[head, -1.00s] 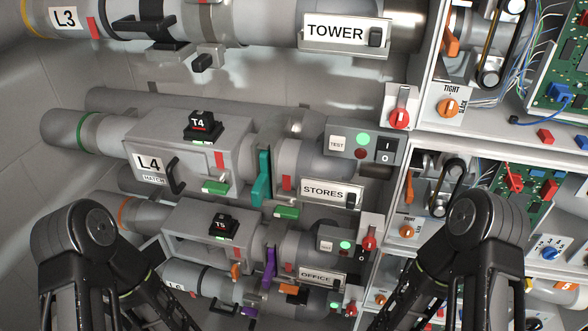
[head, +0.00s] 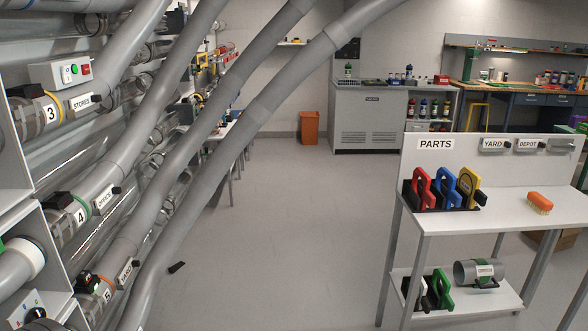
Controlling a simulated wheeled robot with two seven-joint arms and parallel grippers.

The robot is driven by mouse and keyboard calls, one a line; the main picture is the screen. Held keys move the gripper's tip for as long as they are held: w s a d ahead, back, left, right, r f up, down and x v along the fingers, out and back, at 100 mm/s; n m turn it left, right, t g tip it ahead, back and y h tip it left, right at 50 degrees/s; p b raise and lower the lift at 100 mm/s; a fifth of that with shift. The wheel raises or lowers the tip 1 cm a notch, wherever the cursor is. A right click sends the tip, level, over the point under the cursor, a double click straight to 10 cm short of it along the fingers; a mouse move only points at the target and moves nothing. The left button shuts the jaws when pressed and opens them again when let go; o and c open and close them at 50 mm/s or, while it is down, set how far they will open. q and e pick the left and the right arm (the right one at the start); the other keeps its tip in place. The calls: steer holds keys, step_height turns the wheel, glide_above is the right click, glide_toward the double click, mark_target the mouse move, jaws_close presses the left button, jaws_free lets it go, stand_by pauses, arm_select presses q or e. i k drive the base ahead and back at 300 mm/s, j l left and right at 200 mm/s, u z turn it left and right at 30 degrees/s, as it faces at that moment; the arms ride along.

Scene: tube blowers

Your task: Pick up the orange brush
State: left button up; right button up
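The orange brush (head: 540,202) lies on the white top of the parts table (head: 470,228), near its right end. Its orange back is up and pale bristles show below. It stands apart from the other things on that top. Neither of my grippers is in the head view now, so nothing shows of what they hold.
A black rack with red (head: 423,187), blue (head: 443,185) and yellow (head: 468,186) handled tools stands left of the brush. The lower shelf (head: 470,298) holds more tools and a grey tube piece (head: 480,272). Grey pipes (head: 215,140) slant across the left. The middle floor (head: 280,240) is clear.

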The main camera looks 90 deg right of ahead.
mark_target(541, 205)
steer(key=z, duration=4.25)
